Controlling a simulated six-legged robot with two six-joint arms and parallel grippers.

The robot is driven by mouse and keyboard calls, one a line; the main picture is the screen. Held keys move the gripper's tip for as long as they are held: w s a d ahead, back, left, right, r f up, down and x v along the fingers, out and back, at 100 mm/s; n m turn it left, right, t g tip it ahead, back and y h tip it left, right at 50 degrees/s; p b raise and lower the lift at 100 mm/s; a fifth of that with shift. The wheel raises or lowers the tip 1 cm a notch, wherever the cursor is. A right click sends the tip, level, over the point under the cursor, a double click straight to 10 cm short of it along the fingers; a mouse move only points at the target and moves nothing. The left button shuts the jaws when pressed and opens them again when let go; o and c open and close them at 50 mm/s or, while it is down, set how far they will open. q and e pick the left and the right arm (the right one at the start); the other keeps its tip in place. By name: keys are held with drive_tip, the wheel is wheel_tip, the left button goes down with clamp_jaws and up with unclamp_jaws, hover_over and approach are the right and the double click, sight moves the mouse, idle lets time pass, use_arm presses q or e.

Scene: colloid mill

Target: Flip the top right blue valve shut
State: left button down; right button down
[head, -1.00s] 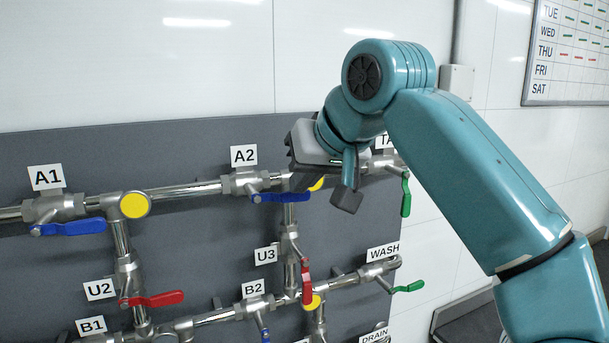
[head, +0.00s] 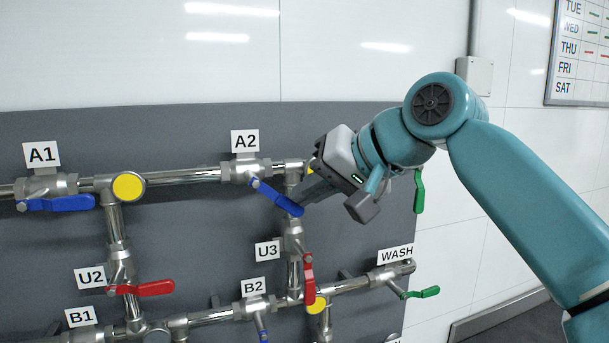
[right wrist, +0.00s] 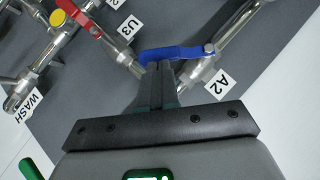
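The blue A2 valve handle (head: 277,198) is at the upper middle of the panel. It slants down to the right from its pivot under the A2 label (head: 245,141). My right gripper (head: 303,193) is at the handle's free end, reaching in from the right. In the right wrist view the fingers (right wrist: 159,70) are together, with no clear gap, and their tips are against the blue handle (right wrist: 172,53). The handle crosses in front of the tips and does not look clamped between them. My left gripper is out of view.
The blue A1 handle (head: 58,204) lies nearly level at left. Below are the red U2 handle (head: 142,288), the red U3 handle (head: 309,278) and the blue B2 valve (head: 257,308). Green handles (head: 421,293) are at right. Steel pipes (head: 185,177) run close around the gripper.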

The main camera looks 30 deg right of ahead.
drive_tip(key=a+f+m+t+y+b, duration=0.3)
drive_tip(key=f+m+t+y+b, duration=0.1)
drive_tip(key=b, duration=0.9)
drive_tip(key=shift+w+f+m+t+y, duration=0.35)
drive_tip(key=shift+f+m+y, duration=0.25)
drive_tip(key=shift+m+y, duration=0.35)
drive_tip(key=shift+a, duration=0.15)
drive_tip(key=shift+r, duration=0.1)
